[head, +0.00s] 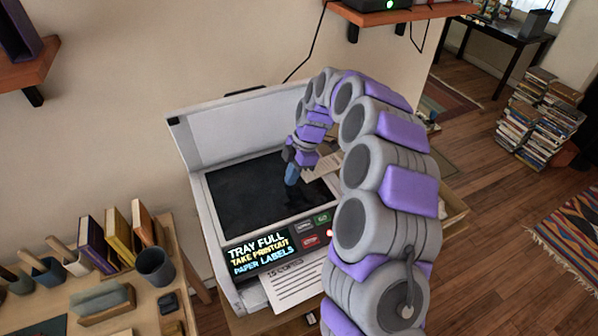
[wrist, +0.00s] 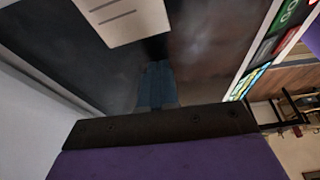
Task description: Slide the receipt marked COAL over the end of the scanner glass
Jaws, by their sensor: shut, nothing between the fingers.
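The scanner (head: 222,225) stands with its lid (head: 235,128) raised. Its dark glass (head: 245,195) faces up and also shows in the wrist view (wrist: 215,65). A pale paper slip (head: 322,164) lies at the right part of the glass, partly hidden by my arm. It also shows in the wrist view (wrist: 125,18) with printed lines, but I cannot read COAL on it. My gripper (head: 292,176) is shut and empty, pointing down at the glass left of the slip. Its blue fingers (wrist: 157,85) point toward the slip; I cannot tell whether they touch the glass.
A wooden desk (head: 105,320) with books and a cup (head: 155,265) stands at left. My arm covers much of the scanner's right side.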

